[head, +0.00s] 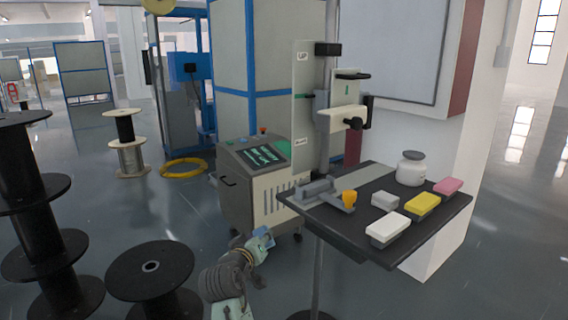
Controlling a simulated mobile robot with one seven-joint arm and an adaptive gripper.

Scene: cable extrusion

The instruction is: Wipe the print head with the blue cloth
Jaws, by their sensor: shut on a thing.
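My gripper (259,243) is in the lower middle of the head view, left of the dark table and below its top in the picture. It is shut on a small blue piece that looks like the blue cloth (264,234). The fingers are small here and partly hidden by the cloth and my wrist. A pale unit with dark fittings, which may be the print head (346,117), is mounted on an upright column behind the table. My gripper and the cloth are well apart from it.
The dark table (425,232) holds a grey device (317,188) with an orange part (349,198), a white jar (411,168), and white, yellow and pink-topped boxes. A console (262,170) stands behind. Black spools (150,270) crowd the left; a yellow coil (183,168) lies on the floor.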

